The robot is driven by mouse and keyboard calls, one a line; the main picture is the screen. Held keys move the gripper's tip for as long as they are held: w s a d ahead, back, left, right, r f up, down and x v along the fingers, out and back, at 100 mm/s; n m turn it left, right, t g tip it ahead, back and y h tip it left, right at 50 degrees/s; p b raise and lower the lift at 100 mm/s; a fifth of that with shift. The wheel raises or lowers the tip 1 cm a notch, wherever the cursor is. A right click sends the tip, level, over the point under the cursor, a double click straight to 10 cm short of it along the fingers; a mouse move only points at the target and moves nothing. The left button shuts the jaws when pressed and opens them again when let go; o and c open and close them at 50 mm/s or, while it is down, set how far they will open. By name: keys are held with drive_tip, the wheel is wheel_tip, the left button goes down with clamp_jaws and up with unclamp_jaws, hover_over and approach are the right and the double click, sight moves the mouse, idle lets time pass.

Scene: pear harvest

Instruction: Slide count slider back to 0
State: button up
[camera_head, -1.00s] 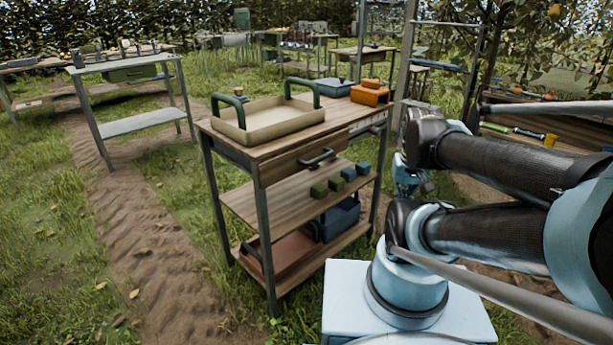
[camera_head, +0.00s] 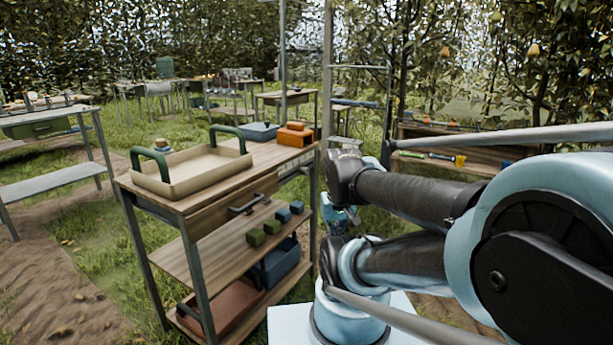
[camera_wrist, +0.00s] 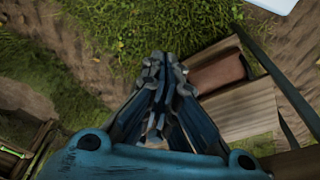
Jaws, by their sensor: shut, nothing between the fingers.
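A pale marked strip (camera_head: 297,165) runs along the side of the wooden workbench (camera_head: 262,158), right of its drawer handle. It may be the count slider's scale, but it is too small to make out a knob or its position. My gripper (camera_wrist: 160,68) is shut and empty in the wrist view, pointing down over grass and dirt. The bench's shelves (camera_wrist: 238,108) show right of the fingers there, apart from them. In the head view my gripper (camera_head: 340,217) is small, partly hidden by my arm, to the right of the bench.
The bench top holds a beige tray (camera_head: 190,182) with green handles, a blue-grey box (camera_head: 260,131) and an orange box (camera_head: 295,136). Small green and blue blocks (camera_head: 272,227) and bins stand on its shelves. A tool shelf (camera_head: 470,162) stands behind my arm. Grass lies left.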

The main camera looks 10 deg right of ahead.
drive_tip(key=o, duration=0.4)
drive_tip(key=shift+s+r, duration=0.2)
drive_tip(key=shift+s, duration=0.05)
drive_tip(key=o, duration=0.5)
drive_tip(key=shift+a+r, duration=0.15)
drive_tip(key=shift+r, duration=0.1)
drive_tip(key=shift+c, duration=0.2)
drive_tip(key=shift+o, duration=1.1)
drive_tip(key=w+a+r+m+y, duration=0.2)
drive_tip(key=w+m, duration=0.4)
drive_tip(key=w, duration=0.3)
drive_tip(key=shift+a+r+y, duration=0.3)
drive_tip(key=shift+r+y, duration=0.2)
drive_tip(key=shift+r, duration=0.45)
drive_tip(key=w+r+m+t+y, duration=0.25)
drive_tip(key=w+m, duration=0.45)
drive_tip(key=w, duration=0.5)
drive_tip(key=w+d+m+t+y, duration=0.25)
drive_tip(key=w+d+m, duration=0.4)
drive_tip(key=w, duration=0.55)
drive_tip(key=m+t+y, duration=0.2)
drive_tip(key=m, duration=0.4)
approach(308, 170)
drive_tip(key=shift+n, duration=0.25)
drive_tip(key=x, duration=1)
drive_tip(key=shift+f, duration=0.1)
drive_tip(key=shift+a, duration=0.1)
clamp_jaws()
